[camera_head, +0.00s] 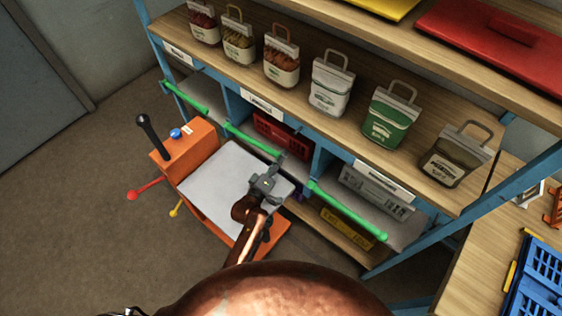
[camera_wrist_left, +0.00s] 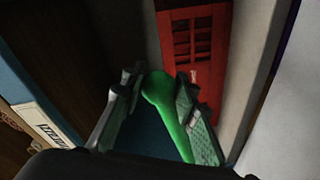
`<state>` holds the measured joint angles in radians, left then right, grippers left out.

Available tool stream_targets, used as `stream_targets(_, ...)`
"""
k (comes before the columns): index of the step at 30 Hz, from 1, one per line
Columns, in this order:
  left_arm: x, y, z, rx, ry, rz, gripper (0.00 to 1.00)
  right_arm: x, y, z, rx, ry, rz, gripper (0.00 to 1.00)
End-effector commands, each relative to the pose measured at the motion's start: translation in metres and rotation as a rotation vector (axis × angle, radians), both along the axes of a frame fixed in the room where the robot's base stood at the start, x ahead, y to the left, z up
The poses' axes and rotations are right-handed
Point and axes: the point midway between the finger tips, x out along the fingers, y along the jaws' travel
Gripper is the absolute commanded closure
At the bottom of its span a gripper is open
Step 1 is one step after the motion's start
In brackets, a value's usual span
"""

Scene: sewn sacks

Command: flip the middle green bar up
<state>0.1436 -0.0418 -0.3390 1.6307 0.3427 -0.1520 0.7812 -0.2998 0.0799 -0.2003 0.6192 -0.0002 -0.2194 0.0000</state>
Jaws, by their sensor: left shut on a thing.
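The middle green bar (camera_head: 252,138) lies across the front of the middle shelf bay, below the top shelf board. Its left end shows bare, and its right end is at my left gripper (camera_head: 280,162). In the left wrist view, the bar's rounded green end (camera_wrist_left: 158,88) sits between the two fingers of my left gripper (camera_wrist_left: 158,95), which is shut on it. Another green bar (camera_head: 345,208) crosses the right bay, and one more (camera_head: 185,97) crosses the left bay. My right gripper is not in view.
A red crate (camera_head: 283,136) stands in the bay behind the bar; it also shows in the left wrist view (camera_wrist_left: 195,50). An orange cart (camera_head: 190,150) with a pale top (camera_head: 215,178) stands below my left arm. Several sacks, including a green one (camera_head: 388,118), line the shelf above.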

Motion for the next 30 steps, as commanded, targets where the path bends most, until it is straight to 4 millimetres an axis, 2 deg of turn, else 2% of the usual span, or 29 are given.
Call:
stream_targets(1,0.002,0.001,0.019,-0.011,-0.003,0.0,1.0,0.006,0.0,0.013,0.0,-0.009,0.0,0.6)
stream_targets(15,0.016,0.02,0.093,-0.204,0.136,0.001,1.0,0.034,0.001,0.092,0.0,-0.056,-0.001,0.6)
stream_targets(21,0.024,0.031,0.114,-0.276,0.191,0.0,1.0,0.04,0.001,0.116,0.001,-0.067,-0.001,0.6)
stream_targets(30,0.031,0.041,0.129,-0.342,0.241,0.0,1.0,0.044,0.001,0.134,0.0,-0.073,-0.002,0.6)
